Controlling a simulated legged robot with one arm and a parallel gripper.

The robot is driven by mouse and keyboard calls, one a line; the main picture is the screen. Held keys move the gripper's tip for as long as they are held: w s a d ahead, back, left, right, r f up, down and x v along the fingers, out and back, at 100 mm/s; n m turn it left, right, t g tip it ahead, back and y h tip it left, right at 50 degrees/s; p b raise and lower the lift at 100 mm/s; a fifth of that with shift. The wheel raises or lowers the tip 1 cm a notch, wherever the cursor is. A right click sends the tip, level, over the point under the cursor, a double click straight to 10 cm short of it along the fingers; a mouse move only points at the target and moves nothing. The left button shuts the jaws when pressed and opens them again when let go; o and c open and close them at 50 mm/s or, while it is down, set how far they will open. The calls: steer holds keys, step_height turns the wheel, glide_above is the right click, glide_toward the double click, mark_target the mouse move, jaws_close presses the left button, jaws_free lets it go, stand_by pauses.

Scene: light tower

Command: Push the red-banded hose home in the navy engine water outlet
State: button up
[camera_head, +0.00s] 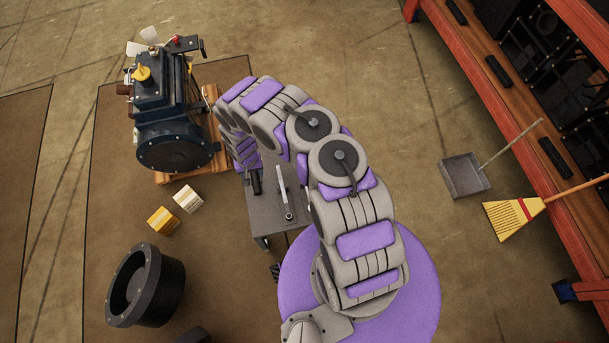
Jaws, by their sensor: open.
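The navy engine (160,95) stands at the upper left on a wooden pallet (183,171). A small red part (174,41) shows by a dark bracket at its top, and a brown-red stub (123,90) sticks out on its left. I cannot tell whether either belongs to the red-banded hose or the water outlet. My arm arches from the purple base toward the engine, then bends down. My gripper (256,183) shows only as a small dark part below the last purple link, to the right of the engine and over the grey table. It is open, and no hose shows in it.
A grey table (262,215) bears a light-handled tool (288,205). A yellow box (161,221), a white box (187,199) and a black round tub (147,285) are on the floor. A dustpan (465,175), a broom (514,216) and a red shelf rack (480,80) are right.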

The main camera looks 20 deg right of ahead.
steer(key=w+d+r+h, duration=0.1)
steer(key=d+r, duration=0.4)
steer(key=r, duration=0.4)
steer(key=w+d+r+h, duration=0.15)
steer(key=d+r, duration=0.25)
steer(key=r, duration=0.4)
steer(key=s+d+r, duration=0.3)
steer(key=r, duration=0.5)
steer(key=s+d+r, duration=0.2)
steer(key=r, duration=0.6)
steer(key=s+r+g+y, duration=0.1)
steer(key=s+r, duration=1.5)
steer(key=s+a+r+n, duration=0.1)
steer(key=s+r, duration=0.1)
steer(key=s, duration=0.6)
steer(key=s+a+r+n+y, duration=0.1)
steer(key=s+a+r, duration=0.1)
steer(key=s, duration=0.6)
steer(key=shift+s+a+r+g, duration=0.25)
steer(key=shift+r+g, duration=0.15)
steer(key=shift+r, duration=0.2)
steer(key=shift+o, duration=0.4)
steer(key=shift+s+a+y, duration=0.1)
steer(key=shift+s+y, duration=0.15)
steer(key=shift+s, duration=0.1)
